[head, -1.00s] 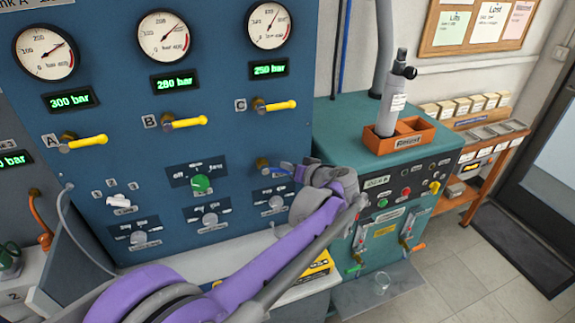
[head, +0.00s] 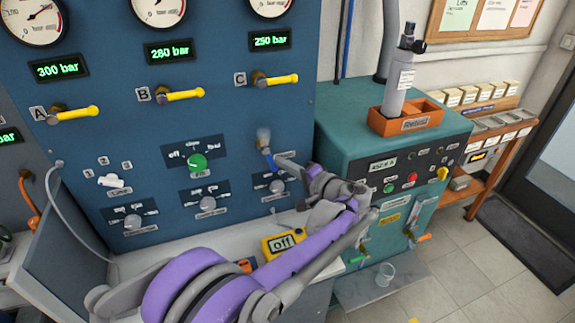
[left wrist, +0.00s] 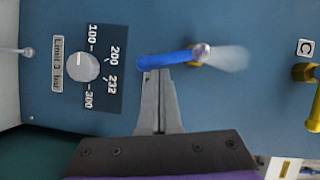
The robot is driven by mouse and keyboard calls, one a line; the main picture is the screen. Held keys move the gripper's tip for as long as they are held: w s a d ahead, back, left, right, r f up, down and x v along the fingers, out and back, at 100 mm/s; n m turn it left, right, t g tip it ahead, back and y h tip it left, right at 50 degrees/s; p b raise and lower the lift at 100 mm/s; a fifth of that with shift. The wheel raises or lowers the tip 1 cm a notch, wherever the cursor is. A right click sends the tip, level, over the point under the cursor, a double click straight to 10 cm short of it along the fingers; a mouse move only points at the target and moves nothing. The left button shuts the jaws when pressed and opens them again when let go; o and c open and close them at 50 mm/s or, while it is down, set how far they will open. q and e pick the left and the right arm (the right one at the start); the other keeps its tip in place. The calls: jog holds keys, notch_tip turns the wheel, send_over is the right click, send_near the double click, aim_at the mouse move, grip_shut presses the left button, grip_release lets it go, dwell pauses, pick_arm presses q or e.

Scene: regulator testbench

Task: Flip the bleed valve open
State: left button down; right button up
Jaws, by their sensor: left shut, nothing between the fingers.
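The bleed valve has a blue lever (head: 268,157) on the blue panel, below the yellow lever marked C. In the head view the lever points down and slightly right from its hub. In the left wrist view the blue lever (left wrist: 165,60) runs left from the metal hub (left wrist: 200,52). A whitish puff (left wrist: 229,58) comes off the hub and also shows in the head view (head: 263,134). My left gripper (head: 280,158) is shut and empty. Its fingertips (left wrist: 158,74) are at the lever's side, seemingly touching it. My right gripper is not in view.
A limit knob (left wrist: 82,67) sits near the lever, with a green-knob selector (head: 197,161) to its left. A yellow device reading "off" (head: 283,243) lies on the ledge below. The teal cabinet (head: 345,120) stands close on the right, bearing an orange tray (head: 376,122).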

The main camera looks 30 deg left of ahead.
pick_arm(q)
jog(key=shift+s+a+f+m+y+b, duration=0.3)
jog(key=shift+s+f+m+b, duration=0.1)
jog(key=shift+m, duration=0.2)
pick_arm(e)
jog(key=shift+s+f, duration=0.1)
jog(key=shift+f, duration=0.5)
pick_arm(q)
jog(key=shift+s+a, duration=0.1)
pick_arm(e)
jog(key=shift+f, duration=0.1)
